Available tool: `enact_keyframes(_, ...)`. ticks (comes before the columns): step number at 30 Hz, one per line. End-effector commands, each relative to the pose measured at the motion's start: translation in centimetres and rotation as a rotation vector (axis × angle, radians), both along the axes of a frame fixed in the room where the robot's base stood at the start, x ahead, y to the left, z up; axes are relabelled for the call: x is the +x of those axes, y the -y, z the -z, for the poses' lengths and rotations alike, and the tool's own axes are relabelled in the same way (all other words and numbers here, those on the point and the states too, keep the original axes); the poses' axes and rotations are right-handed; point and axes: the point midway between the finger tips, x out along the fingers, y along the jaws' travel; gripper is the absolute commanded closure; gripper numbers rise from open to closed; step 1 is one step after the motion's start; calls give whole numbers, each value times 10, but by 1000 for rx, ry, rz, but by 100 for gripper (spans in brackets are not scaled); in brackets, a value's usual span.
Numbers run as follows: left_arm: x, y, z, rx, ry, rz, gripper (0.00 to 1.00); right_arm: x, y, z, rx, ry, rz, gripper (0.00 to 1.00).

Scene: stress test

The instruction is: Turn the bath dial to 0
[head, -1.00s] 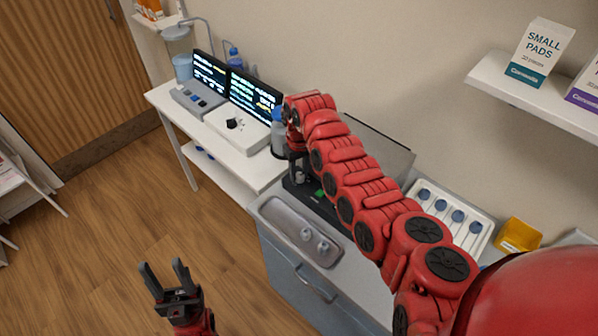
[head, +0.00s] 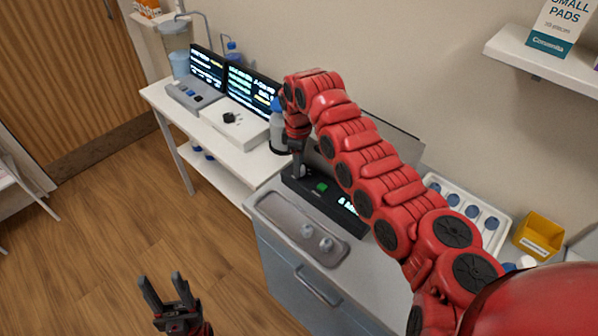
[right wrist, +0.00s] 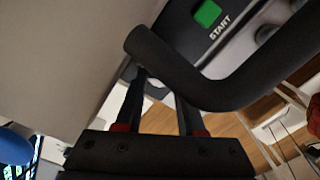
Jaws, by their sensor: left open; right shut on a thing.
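The bath is a black-fronted unit with a green START button (head: 321,187) and a lit display (head: 347,204), behind the metal tray. Its small pale grey dial (head: 298,172) is at the left end of the panel, mostly covered by my right gripper (head: 297,164). That gripper points down from above and is shut on the dial. In the right wrist view the fingers (right wrist: 160,112) reach toward the panel, with a thick black bar crossing in front. The dial's marks and setting cannot be read. My left gripper (head: 162,278) is open and empty over the floor.
A metal tray (head: 285,222) with small round items lies in front of the bath. A bottle (head: 279,135) stands close left of my right gripper. A white box with a black knob (head: 229,118) and screens stand further left. A shelf (head: 545,64) overhangs at right.

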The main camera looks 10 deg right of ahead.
Motion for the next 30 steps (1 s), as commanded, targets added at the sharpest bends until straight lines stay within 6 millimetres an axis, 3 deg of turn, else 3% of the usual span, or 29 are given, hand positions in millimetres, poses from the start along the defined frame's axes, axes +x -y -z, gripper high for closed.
enact_keyframes(3,0,0,21,0,0,0,50,2,1,3,-3,10,-107,100)
enact_keyframes(12,0,0,47,0,0,0,50,1,0,1,-4,8,-346,100)
enact_keyframes(30,0,0,63,0,0,0,50,0,-1,-2,-1,8,-531,100)
